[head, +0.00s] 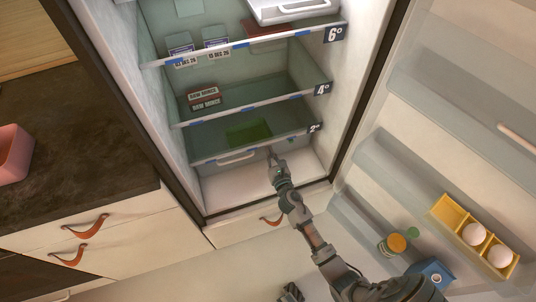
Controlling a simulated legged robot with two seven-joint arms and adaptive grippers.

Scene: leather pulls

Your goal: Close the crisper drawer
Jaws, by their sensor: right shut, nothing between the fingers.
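The crisper drawer is a pale, see-through bin at the bottom of the open fridge, under the lowest glass shelf. Its front (252,164) with a light bar handle (237,157) shows just below that shelf's edge. How far it stands out, if at all, is hard to tell. My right gripper (273,160) is shut and empty, in front of the right part of the drawer front. Whether it touches the front is unclear. A dark jointed part at the bottom edge looks like my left gripper (291,292), mostly cut off.
The bare white fridge floor (240,188) lies before the drawer. The open door (425,130) at the right holds a yellow egg tray (447,212) and an orange-lidded jar (395,244). Counter drawers with leather pulls (85,227) stand at the left.

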